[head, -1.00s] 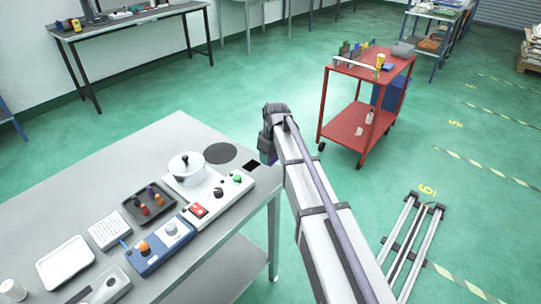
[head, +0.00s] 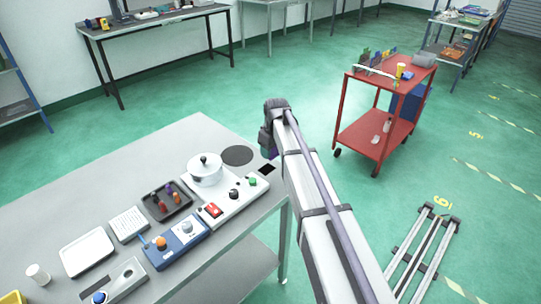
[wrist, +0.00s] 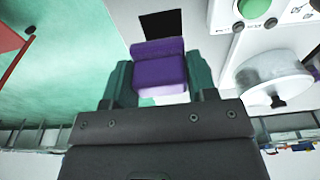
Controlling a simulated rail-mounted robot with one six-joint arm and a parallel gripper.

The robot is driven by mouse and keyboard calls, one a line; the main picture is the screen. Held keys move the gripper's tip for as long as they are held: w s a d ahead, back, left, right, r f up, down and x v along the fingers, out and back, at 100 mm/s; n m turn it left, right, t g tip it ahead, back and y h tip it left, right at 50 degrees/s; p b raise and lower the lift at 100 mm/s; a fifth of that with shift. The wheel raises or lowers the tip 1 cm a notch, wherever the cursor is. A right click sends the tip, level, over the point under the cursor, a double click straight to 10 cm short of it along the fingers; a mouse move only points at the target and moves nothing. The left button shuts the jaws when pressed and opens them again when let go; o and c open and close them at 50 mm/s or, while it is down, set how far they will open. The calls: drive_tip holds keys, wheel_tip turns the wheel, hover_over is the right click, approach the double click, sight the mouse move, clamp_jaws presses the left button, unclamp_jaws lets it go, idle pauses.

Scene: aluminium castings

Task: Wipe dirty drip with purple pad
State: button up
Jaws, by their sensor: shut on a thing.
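The purple pad (wrist: 160,70) is held between the green fingers of my gripper (wrist: 158,78) in the wrist view. In the head view my gripper (head: 268,146) is near the right corner of the grey table (head: 110,205), with a sliver of purple below it. A black square (head: 266,168) lies on the table near that corner, just below the gripper in the picture. It also shows beyond the pad in the wrist view (wrist: 161,23). I cannot make out a dirty drip in either view. Contact between pad and table cannot be told.
A white lidded pot (head: 205,170) stands on a white control panel (head: 228,205) left of the gripper. A dark tray (head: 167,203), blue box (head: 175,244) and white tray (head: 87,251) are farther left. A red cart (head: 372,140) stands right.

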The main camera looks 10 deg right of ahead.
sight(269, 171)
drive_tip(key=shift+w+a+f, duration=0.15)
drive_tip(key=shift+w+a, duration=0.05)
drive_tip(key=shift+a, duration=0.15)
drive_tip(key=shift+s+d+f, duration=0.1)
drive_tip(key=shift+d+f, duration=0.1)
wheel_tip(269, 171, down, 7)
drive_tip(key=b, duration=0.7)
drive_tip(key=shift+f+b, duration=0.2)
drive_tip(key=shift+b, duration=0.2)
drive_tip(key=shift+w+a+r+p, duration=0.15)
drive_tip(key=shift+w+a+p, duration=0.05)
drive_tip(key=shift+w, duration=0.2)
drive_tip(key=shift+w+a+r+p, duration=0.15)
drive_tip(key=shift+w+a, duration=0.05)
drive_tip(key=shift+w, duration=0.2)
drive_tip(key=shift+w+a, duration=0.65)
drive_tip(key=shift+w, duration=0.3)
drive_tip(key=shift+s+d, duration=0.5)
drive_tip(key=shift+s, duration=0.3)
drive_tip(key=shift+s+d, duration=0.45)
drive_tip(key=shift+s, duration=0.35)
drive_tip(key=shift+s+d+r+p, duration=0.15)
drive_tip(key=shift+r+p, duration=0.65)
wheel_tip(269, 171, up, 6)
drive_tip(key=p, duration=0.6)
